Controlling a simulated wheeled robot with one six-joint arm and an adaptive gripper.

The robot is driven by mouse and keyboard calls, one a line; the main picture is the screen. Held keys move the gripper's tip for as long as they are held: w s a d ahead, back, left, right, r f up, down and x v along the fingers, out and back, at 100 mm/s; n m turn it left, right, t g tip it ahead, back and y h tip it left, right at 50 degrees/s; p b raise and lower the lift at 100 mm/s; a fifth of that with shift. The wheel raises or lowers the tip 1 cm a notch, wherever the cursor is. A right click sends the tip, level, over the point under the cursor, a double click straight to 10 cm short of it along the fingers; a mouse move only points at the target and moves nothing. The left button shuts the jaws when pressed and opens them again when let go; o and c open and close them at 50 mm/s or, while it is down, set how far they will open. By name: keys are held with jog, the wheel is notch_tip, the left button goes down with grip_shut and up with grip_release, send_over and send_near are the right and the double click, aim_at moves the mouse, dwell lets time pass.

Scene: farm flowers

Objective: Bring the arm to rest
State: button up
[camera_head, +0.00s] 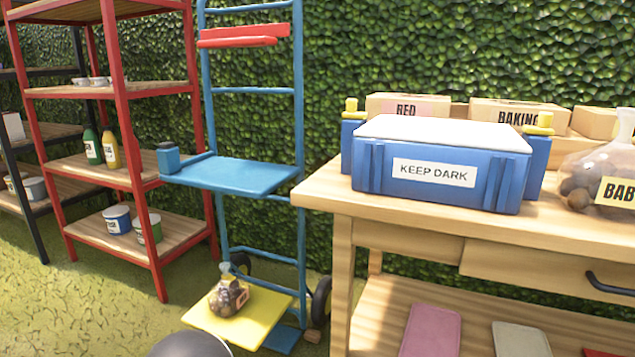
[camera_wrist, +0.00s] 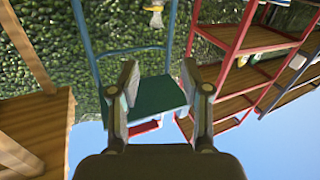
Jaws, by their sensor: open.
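My gripper (camera_wrist: 160,80) shows in the wrist view with its two fingers spread apart and nothing between them. That view is upside down, with sky at the bottom. Beyond the fingers is the blue shelf (camera_wrist: 158,100) of a hand truck. No part of the gripper can be made out for sure in the head view. There the hand truck's blue shelf (camera_head: 245,176) stands left of the table, with a small blue container (camera_head: 168,157) at its left end.
A wooden table (camera_head: 330,195) at the right bears a blue "KEEP DARK" box (camera_head: 440,165) and a bag (camera_head: 590,180). A red-framed rack (camera_head: 150,180) stands left. A filled bag (camera_head: 228,297) sits on the hand truck's yellow bottom plate (camera_head: 263,315). A hedge (camera_head: 400,45) closes the back.

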jog(key=s+d+f+n+g+h, duration=0.2)
jog(key=d+f+n+h, duration=0.1)
jog(key=d, duration=0.3)
jog(key=s+d+f+n+g+h, duration=0.2)
jog(key=d+f+n+g, duration=0.1)
jog(key=d+n, duration=0.15)
jog(key=s+d+r+g+h+p, duration=0.1)
jog(key=s+d+r+g+h, duration=0.2)
jog(key=d, duration=0.5)
jog(key=s+d+r+g+p, duration=0.1)
jog(key=s+d+r+g, duration=0.35)
jog(key=d, duration=0.25)
jog(key=s+d+r+m+y+p, duration=0.2)
jog(key=s+d+r, duration=0.4)
jog(key=r, duration=0.4)
jog(key=s+d+r+m+y+p, duration=0.3)
jog(key=s+d+r, duration=0.3)
jog(key=r, duration=0.5)
jog(key=s+d+r+m+y+p, duration=0.3)
jog(key=s+d+r, duration=0.3)
jog(key=d+r, duration=0.3)
notch_tip(320, 180, up, 2)
jog(key=shift+s+d+m, duration=0.1)
jog(key=shift+m, duration=0.15)
